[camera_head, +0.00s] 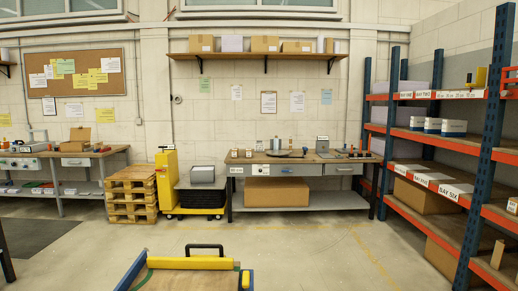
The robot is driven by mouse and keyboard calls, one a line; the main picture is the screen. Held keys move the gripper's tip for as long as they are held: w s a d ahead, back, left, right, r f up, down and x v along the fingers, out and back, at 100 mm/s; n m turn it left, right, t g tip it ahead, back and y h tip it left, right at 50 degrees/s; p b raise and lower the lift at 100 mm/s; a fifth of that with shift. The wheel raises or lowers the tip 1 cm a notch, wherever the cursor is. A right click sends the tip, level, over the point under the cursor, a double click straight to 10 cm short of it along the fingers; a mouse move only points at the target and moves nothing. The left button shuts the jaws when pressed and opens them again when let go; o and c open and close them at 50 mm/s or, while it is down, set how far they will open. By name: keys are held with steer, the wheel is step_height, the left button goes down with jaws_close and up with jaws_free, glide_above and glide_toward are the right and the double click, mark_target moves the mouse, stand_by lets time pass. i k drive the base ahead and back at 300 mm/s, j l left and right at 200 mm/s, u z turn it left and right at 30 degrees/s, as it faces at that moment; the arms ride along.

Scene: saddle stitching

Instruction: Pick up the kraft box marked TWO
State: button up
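No box in view has a mark I can read as TWO. Two small kraft boxes with pale labels stand side by side at the left end of the far workbench: the left small box (234,153) and the right small box (248,153). Their labels are too small to read. Larger kraft boxes sit on the wall shelf, including a left one (201,43) and a middle one (265,43). A big kraft box (277,191) lies on the workbench's lower shelf. My gripper is not in view.
The far workbench (290,170) has drawers. A pallet stack (130,195) and a yellow machine (168,180) stand left of it. Blue-orange racking (490,130) with bay labels lines the right. A blue-edged piece with a yellow bar (190,263) is close in front. The middle floor (310,240) is clear.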

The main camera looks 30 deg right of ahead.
mark_target(235, 151)
steer(key=i+l+z, duration=0.4)
steer(key=i, duration=0.6)
steer(key=i+z, duration=0.4)
steer(key=i, duration=1.85)
steer(key=i+l, duration=0.1)
steer(key=i, duration=1.1)
steer(key=i+u, duration=0.1)
steer(key=i, duration=1.15)
steer(key=i+l+u, duration=0.2)
steer(key=i, duration=0.35)
